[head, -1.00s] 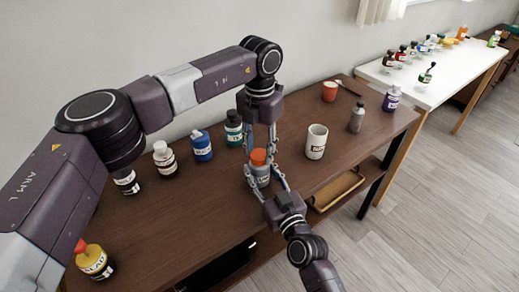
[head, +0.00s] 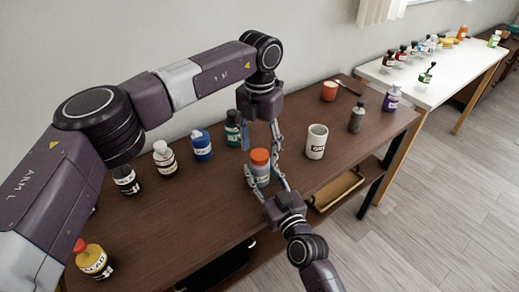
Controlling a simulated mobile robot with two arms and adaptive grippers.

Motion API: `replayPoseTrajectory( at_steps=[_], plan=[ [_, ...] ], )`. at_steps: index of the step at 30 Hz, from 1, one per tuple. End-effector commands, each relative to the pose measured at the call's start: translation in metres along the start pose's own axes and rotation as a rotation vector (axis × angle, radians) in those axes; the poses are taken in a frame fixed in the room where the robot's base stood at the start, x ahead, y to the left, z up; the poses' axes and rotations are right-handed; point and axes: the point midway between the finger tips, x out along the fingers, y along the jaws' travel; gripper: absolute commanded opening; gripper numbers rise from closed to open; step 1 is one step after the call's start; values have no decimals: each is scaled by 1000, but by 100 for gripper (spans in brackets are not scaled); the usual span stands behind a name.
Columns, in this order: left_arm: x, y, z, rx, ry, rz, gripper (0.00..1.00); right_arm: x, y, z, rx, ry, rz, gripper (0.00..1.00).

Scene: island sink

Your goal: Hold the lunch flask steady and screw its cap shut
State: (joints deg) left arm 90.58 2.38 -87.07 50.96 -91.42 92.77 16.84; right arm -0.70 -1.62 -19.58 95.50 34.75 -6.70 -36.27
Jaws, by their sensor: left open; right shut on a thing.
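The lunch flask (head: 262,173) is a small grey-blue container with a pale label, standing upright on the brown table. Its orange cap (head: 259,156) sits on top and looks level; I cannot tell how tight it is. My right gripper (head: 265,178) reaches in from the front and is shut on the flask body, one finger on each side. My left gripper (head: 261,142) points down from above, open, its fingers spread wide at about the height of the cap and apart from it. The gripper fingers hide parts of the flask's sides.
Several bottles stand left and behind, including a dark green one (head: 233,129), a blue one (head: 202,145) and a yellow one (head: 93,260). The brown table's (head: 185,215) front middle is clear.

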Motion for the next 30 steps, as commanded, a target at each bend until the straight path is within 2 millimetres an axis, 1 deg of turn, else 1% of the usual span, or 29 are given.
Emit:
replayPoseTrajectory(
  at_steps=[9, 12, 15, 18, 21, 28, 29, 30],
  plan=[
    [-67, 0, 1, 1, -4, 1, 55, 0, 0, 0, 0, -1, 0, 0],
    [-85, 0, 1, 0, -4, 1, 55, 0, 0, 0, 0, -1, 0, 0],
    [-98, 0, 1, 0, -3, 0, 55, 0, 0, 0, 0, -1, 0, 0],
    [-106, 0, 0, 1, -1, 0, 55, 0, 0, 0, 0, -1, 0, 0],
    [-110, 0, 0, 1, 0, -1, 55, 0, 0, 0, 0, 0, 0, 0],
    [-110, 0, 0, 1, 0, -1, 55, 0, 0, 0, 0, 0, 0, 0],
    [-110, 0, 0, 1, 0, -1, 55, 0, 0, 0, 0, 0, 0, 40],
    [-110, 0, 0, 1, 0, -1, 55, 0, 0, 0, 0, 0, 0, 44]
  ],
)
